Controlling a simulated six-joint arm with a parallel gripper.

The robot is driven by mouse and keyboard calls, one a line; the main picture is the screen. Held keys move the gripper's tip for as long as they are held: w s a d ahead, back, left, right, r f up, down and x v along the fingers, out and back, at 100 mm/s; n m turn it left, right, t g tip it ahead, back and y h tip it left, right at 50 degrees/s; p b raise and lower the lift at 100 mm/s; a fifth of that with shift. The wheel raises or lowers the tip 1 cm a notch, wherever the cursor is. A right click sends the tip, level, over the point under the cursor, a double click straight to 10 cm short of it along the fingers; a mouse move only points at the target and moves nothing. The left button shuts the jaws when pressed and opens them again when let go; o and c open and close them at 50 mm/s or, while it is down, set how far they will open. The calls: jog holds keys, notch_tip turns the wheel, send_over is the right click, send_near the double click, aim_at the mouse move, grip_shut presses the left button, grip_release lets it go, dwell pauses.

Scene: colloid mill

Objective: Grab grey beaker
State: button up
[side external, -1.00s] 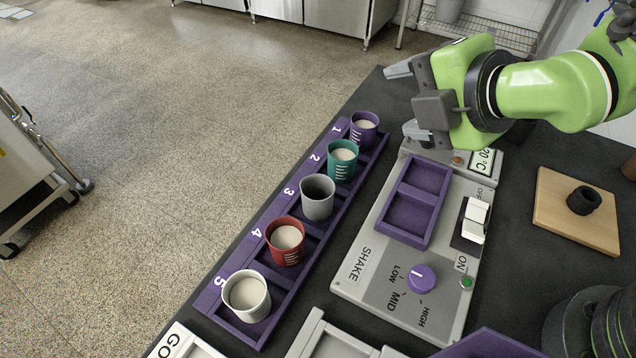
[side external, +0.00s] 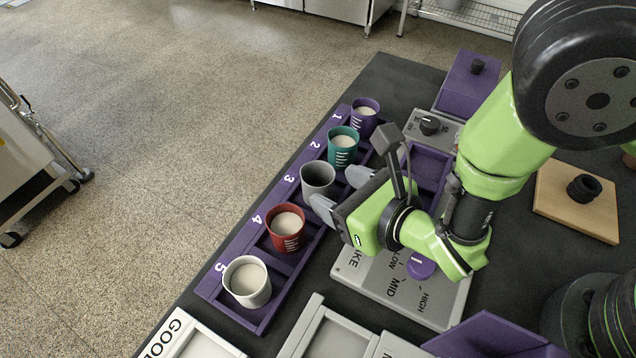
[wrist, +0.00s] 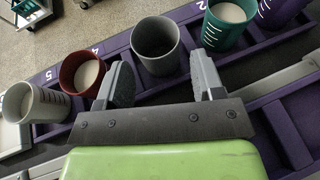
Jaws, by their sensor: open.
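The grey beaker (side external: 318,180) stands upright in slot 3 of the purple rack (side external: 213,286) and looks empty inside. It also shows in the wrist view (wrist: 158,46), ahead of the gap between my fingers. My gripper (side external: 342,191) is open, with its two fingers pointing at the beaker from the right side. In the wrist view my gripper (wrist: 163,80) has one finger on each side of the line to the beaker. The beaker's near wall is at about the fingertips, and I cannot tell whether they touch it.
A teal beaker (side external: 343,147) and a red beaker (side external: 286,230) stand in the neighbouring slots, close to my fingers. A purple beaker (side external: 364,116) and a white beaker (side external: 247,283) fill the end slots. The shaker panel (side external: 400,290) lies under my wrist.

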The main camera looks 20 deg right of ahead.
aim_at(329, 186)
jog(key=shift+x, duration=2.65)
jog(key=shift+a+r, duration=0.1)
jog(key=c, duration=0.7)
